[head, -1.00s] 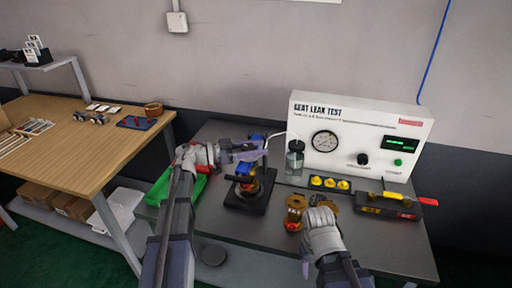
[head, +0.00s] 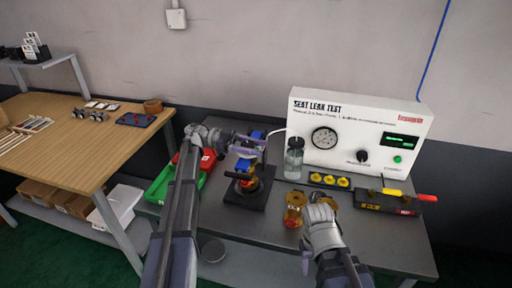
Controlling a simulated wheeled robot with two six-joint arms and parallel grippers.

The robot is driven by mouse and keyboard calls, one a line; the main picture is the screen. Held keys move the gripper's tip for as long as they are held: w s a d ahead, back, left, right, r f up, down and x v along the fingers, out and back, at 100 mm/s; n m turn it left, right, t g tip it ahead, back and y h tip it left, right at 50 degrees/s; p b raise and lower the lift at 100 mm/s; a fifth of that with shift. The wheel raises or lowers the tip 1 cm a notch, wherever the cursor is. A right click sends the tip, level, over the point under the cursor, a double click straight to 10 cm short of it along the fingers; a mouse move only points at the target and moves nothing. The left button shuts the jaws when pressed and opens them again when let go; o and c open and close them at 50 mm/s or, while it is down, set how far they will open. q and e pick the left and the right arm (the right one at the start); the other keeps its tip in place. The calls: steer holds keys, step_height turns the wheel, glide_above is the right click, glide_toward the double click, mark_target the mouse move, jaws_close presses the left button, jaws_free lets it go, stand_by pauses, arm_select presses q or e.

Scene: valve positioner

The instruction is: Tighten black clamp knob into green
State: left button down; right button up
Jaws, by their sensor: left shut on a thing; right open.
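The black clamp fixture (head: 245,199) stands on the grey bench with a brass valve part and blue body (head: 243,165) on it. My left gripper (head: 250,149) is shut at the upper part of this assembly, in front of the blue body. The black clamp knob seems to be between its jaws, mostly hidden by them. A short black bar (head: 238,175) shows just below the gripper. No green mark on the clamp can be made out. My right gripper (head: 319,212) is open, low over the bench beside a brass valve body (head: 294,206).
A white leak test box (head: 345,170) stands at the back with a clear bottle (head: 293,160) beside it. Yellow caps (head: 329,181) and a dark block with red and yellow handles (head: 385,203) lie in front. A green tray (head: 158,190) and red bin are left of the fixture.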

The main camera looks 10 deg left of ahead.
stand_by(0.3)
arm_select(q)
steer(key=shift+c, duration=1.4)
jaws_free()
